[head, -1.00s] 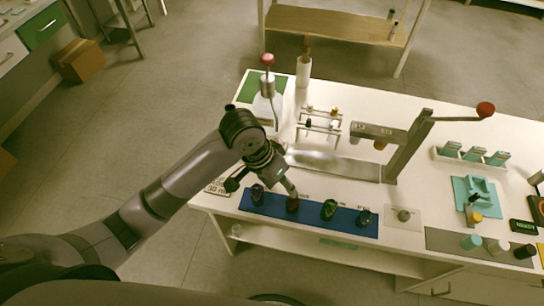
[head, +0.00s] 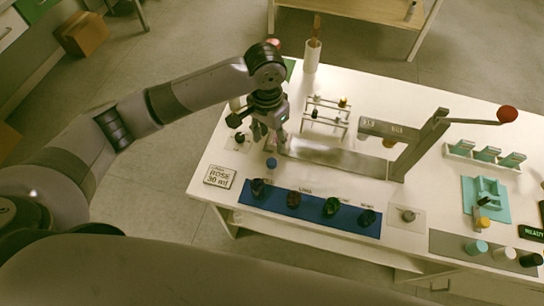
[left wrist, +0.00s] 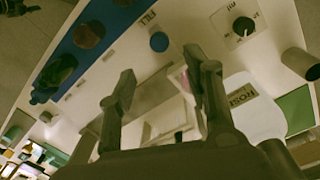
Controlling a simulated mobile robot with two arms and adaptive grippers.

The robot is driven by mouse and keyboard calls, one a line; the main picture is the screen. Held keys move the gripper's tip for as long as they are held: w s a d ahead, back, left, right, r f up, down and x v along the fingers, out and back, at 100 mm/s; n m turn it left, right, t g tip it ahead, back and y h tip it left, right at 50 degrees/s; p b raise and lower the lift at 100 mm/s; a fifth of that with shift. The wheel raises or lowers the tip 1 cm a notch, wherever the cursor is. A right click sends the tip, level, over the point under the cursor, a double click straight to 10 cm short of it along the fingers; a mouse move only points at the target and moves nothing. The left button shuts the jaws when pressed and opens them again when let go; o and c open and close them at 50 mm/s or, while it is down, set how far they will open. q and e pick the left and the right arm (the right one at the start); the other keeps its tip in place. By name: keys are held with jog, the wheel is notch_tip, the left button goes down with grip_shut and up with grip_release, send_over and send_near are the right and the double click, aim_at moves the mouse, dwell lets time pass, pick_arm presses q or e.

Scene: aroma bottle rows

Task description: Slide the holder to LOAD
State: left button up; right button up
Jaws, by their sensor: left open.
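My left gripper (head: 268,134) is open over the left end of the metal rail (head: 345,164). In the left wrist view its two fingers (left wrist: 160,82) are apart, with the rail (left wrist: 152,98) beyond them. A small pinkish piece (left wrist: 184,80) shows close beside one finger, and a pink bit (head: 281,136) shows next to the gripper in the head view. It may belong to the holder, but the gripper largely hides that spot. I cannot read a LOAD mark. My right gripper is not in view.
A blue mat (head: 245,197) with several dark bottles lies in front of the rail. A wire rack (head: 326,116) stands behind, and a press with a red-knobbed lever (head: 507,114) stands right.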

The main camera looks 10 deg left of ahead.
aim_at(272, 161)
pick_arm(q)
jog(key=f, duration=1)
jog(key=shift+s+d+f, duration=0.1)
jog(key=shift+d+f, duration=0.1)
grip_shut()
dwell(0.4)
